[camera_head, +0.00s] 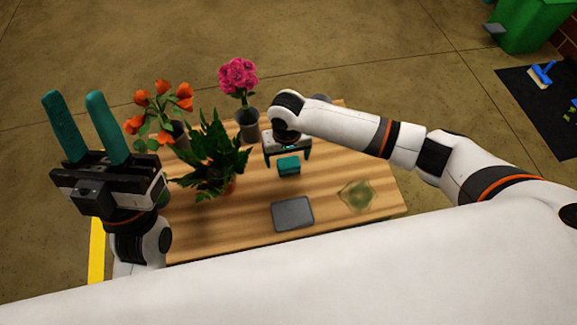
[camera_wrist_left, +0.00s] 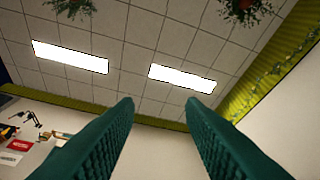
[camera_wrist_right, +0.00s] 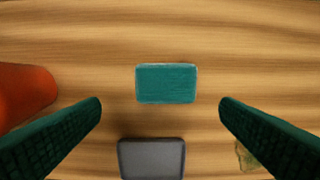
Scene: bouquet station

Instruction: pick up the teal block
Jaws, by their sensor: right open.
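The teal block (camera_head: 289,166) lies on the wooden table in the head view. In the right wrist view the teal block (camera_wrist_right: 166,83) shows whole, centred between the fingers and a little beyond their tips. My right gripper (camera_head: 287,153) is over the table at the block, pointing down. In the right wrist view my right gripper (camera_wrist_right: 160,103) is open and empty, with wood showing on both sides of the block. My left gripper (camera_head: 77,120) is raised at the left with its two teal fingers apart. The left wrist view shows my left gripper (camera_wrist_left: 160,105) open and empty, facing the ceiling.
On the wooden table (camera_head: 335,225), a grey tile (camera_head: 293,213) lies in front of the block and a greenish translucent item (camera_head: 357,195) to its right. A leafy plant (camera_head: 213,155), orange flowers (camera_head: 160,105) and pink flowers (camera_head: 238,76) stand left and behind.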

